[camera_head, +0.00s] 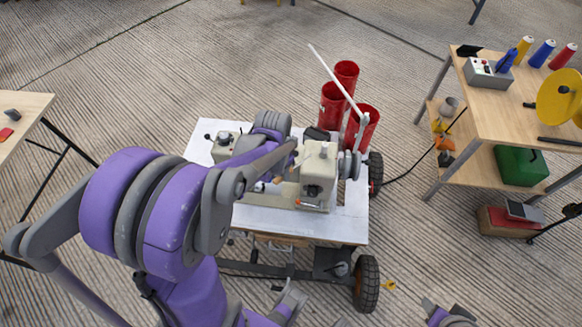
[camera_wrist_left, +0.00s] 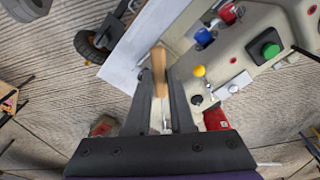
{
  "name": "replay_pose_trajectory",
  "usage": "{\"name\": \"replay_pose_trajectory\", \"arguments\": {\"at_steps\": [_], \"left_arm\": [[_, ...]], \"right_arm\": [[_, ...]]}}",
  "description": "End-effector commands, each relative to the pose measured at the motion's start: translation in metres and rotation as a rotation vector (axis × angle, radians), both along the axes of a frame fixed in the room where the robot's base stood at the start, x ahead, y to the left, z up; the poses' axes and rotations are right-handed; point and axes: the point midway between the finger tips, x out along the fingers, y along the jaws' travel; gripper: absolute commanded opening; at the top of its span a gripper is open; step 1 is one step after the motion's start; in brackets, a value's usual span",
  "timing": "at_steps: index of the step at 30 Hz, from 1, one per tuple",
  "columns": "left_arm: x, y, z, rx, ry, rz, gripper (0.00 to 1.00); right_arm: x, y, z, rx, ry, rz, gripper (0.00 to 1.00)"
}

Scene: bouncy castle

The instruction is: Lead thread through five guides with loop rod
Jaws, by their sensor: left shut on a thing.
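A cream sewing machine (camera_head: 318,175) stands on a white table top (camera_head: 347,222). My left gripper (camera_head: 279,178) is over the left side of the machine. In the left wrist view its jaws (camera_wrist_left: 160,88) are shut on a wooden handle (camera_wrist_left: 159,66), with a thin metal piece showing between the fingers. I take this to be the loop rod; its loop is not visible. Blue (camera_wrist_left: 204,37), red (camera_wrist_left: 228,13) and yellow (camera_wrist_left: 199,71) small parts sit on the machine body beside the jaws. I cannot make out the thread or tell which parts are guides.
Red cylinders (camera_head: 332,106) and a slanted white bar (camera_head: 328,70) stand behind the machine. A wooden table (camera_head: 505,110) with coloured spools stands at right. The striped floor between is mostly clear.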

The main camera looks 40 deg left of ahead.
Motion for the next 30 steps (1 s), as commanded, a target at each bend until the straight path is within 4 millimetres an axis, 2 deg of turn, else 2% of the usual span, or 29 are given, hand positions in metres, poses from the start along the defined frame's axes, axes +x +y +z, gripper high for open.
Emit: {"name": "replay_pose_trajectory", "arguments": {"at_steps": [1, 7, 21, 30], "left_arm": [[-0.003, 0.0, 0.005, -0.001, -0.002, 0.022, 0.0], [0.0, -0.001, 0.008, -0.006, -0.003, 0.057, 0.0], [0.045, -0.008, 0.012, -0.006, -0.003, 0.053, 0.0], [0.054, -0.009, 0.013, -0.006, -0.003, 0.055, 0.0]], "right_arm": [[0.0, 0.0, 0.004, 0.0, -0.001, 0.0, 0.56], [0.001, 0.0, 0.006, 0.0, -0.002, 0.0, 0.56], [0.001, 0.0, 0.009, 0.0, -0.003, 0.0, 0.56], [0.001, 0.0, 0.009, 0.0, -0.003, 0.0, 0.56]]}}
